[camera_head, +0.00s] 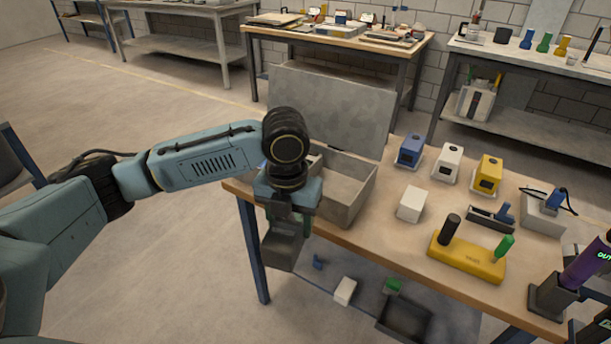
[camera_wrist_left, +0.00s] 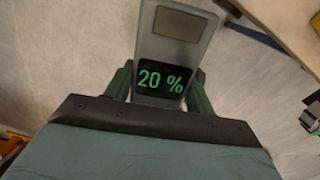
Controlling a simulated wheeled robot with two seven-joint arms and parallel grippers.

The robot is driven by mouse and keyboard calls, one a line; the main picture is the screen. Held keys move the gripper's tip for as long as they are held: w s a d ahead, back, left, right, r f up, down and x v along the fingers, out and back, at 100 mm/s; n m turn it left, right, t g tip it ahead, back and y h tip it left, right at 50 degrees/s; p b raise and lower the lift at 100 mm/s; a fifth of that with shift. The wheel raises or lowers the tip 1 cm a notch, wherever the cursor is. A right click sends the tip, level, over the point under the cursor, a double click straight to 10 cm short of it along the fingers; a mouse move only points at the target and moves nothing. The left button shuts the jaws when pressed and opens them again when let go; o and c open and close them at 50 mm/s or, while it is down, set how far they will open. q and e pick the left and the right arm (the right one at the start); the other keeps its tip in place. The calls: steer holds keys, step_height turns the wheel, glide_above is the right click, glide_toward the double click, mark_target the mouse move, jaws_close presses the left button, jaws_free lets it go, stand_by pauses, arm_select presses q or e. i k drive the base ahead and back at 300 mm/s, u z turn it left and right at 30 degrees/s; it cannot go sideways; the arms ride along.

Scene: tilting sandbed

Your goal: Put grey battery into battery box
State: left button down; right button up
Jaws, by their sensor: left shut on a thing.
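My left gripper (camera_head: 291,207) is shut on the grey battery (camera_head: 283,249) and points down in front of the table's left edge. In the left wrist view the battery (camera_wrist_left: 185,50) sits between the gripper's fingers (camera_wrist_left: 160,88), its display reading 20 %. The open grey box (camera_head: 358,205), which looks like the battery box, stands on the table just right of and behind my gripper. Its lid (camera_head: 335,108) is raised at the back. My arm hides the box's left part. The battery is outside the box. My right gripper is not in view.
On the wooden table (camera_head: 395,235) stand blue (camera_head: 411,150), white (camera_head: 447,162) and yellow (camera_head: 487,174) devices, a white block (camera_head: 411,204) and a yellow base (camera_head: 466,262) with black and green handles. A purple battery-like item (camera_head: 587,262) leans at the right. Loose items lie on the lower shelf.

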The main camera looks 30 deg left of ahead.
mark_target(335, 195)
steer(key=i, duration=0.85)
